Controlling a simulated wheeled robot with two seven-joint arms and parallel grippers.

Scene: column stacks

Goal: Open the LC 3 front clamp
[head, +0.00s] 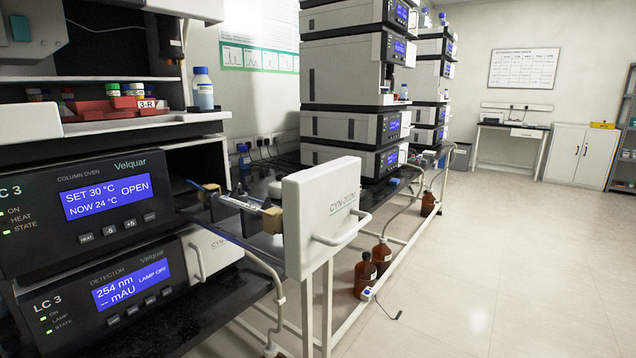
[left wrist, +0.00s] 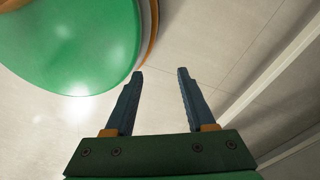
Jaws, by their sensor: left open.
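The LC 3 column oven (head: 100,208) stands at the left in the head view, its display reading OPEN. Its drawer is pulled out, with a white front panel (head: 325,215) and handle. Behind the panel, a slim metal column (head: 240,203) lies on the drawer between two tan blocks. The front block (head: 272,220) is nearer the panel, and the rear block (head: 208,193) is nearer the oven. Whether the front clamp is open or shut is too small to tell. My left gripper (left wrist: 160,73) is open and empty over pale floor in the left wrist view. Neither gripper shows in the head view.
The LC 3 detector (head: 110,295) sits below the oven. A red rack (head: 100,108) with vials and a blue-capped bottle (head: 203,90) stand above. Brown bottles (head: 366,273) stand below the bench at floor level. The floor (head: 480,260) at right is clear.

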